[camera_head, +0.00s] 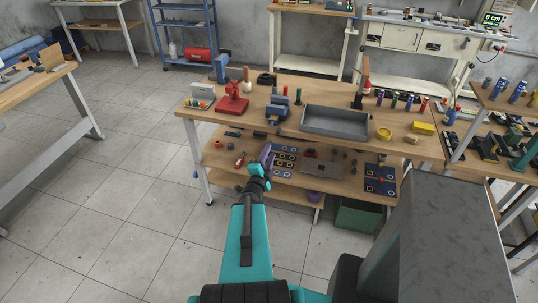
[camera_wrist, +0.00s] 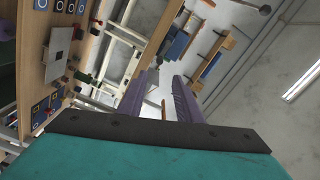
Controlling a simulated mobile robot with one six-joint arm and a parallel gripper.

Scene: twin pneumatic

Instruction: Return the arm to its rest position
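My arm (camera_head: 246,245), teal and black, reaches forward from the bottom of the head view towards the front of the wooden workbench (camera_head: 297,85). My gripper (camera_head: 268,153) is at its far end, in front of the bench's lower front board, beside a dark panel with yellow-ringed spots. In the wrist view my gripper (camera_wrist: 160,92) shows two purple fingers standing apart with nothing between them. The wrist view is rolled well to the side, with the bench at left and the wall at right. Whether the fingers touch anything is not clear in the head view.
The bench holds a grey tray (camera_head: 336,122), a red press (camera_head: 232,103), a yellow block (camera_head: 423,128) and several small parts. A green crate (camera_head: 358,216) stands beneath. A grey block-shaped column (camera_head: 447,245) fills the lower right. The tiled floor (camera_head: 110,210) at left is clear.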

